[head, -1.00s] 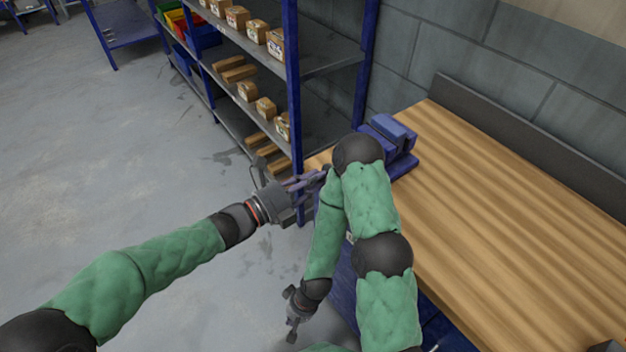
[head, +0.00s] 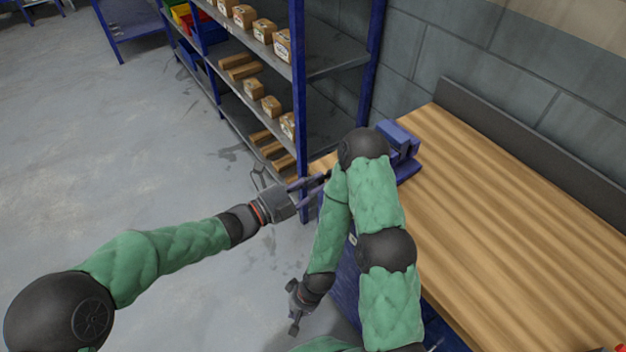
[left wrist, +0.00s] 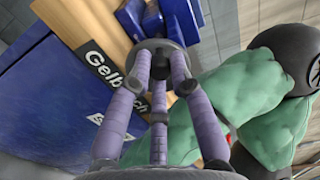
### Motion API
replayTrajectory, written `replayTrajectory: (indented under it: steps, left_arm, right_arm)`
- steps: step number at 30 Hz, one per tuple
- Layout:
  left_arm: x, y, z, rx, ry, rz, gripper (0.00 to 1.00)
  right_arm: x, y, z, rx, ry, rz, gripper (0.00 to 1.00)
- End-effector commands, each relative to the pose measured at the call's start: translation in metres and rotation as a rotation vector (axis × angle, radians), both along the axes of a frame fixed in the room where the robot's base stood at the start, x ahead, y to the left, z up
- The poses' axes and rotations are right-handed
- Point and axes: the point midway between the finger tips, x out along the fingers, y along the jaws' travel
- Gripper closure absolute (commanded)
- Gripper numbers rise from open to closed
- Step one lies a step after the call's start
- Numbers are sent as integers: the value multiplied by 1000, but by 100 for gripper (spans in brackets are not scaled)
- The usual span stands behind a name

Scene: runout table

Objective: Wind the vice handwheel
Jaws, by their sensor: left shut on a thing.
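The blue vice (head: 405,168) stands at the far left end of the wooden bench, partly hidden by my right arm. It also shows at the top of the left wrist view (left wrist: 133,20). My left gripper (head: 322,180) reaches in from the left to the vice's front side. In the left wrist view its purple fingers (left wrist: 160,58) close on the dark round handwheel (left wrist: 150,45), whose rim is partly covered by them. In the head view the handwheel is hidden. My right gripper (head: 295,312) hangs low in front of the bench, away from the vice; its jaws are too small to judge.
The wooden bench top (head: 500,220) is largely clear. A blue-post shelf (head: 298,120) with boxes stands close behind my left gripper. My right arm crosses in front of the vice.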

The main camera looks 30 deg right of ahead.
Motion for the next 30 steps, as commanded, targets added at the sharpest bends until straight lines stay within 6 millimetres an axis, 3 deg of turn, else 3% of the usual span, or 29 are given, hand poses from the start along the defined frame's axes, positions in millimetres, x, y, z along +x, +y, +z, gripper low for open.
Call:
replayTrajectory:
  steps: [6, 15, 25, 30]
  left_arm:
    - [0, -2, 3, -6, 16, -3, 100]
    - [3, -1, -3, -46, 279, -3, 100]
    - [3, -1, -5, -50, 313, -4, 100]
    - [4, -1, -9, -73, 491, -4, 100]
  right_arm:
    - [-1, 0, 2, 0, 1, 1, 100]
    - [-1, 1, 18, 0, 0, 2, 100]
    - [-1, 1, 19, 0, 1, 3, 100]
    - [-1, 1, 32, 0, 1, 3, 100]
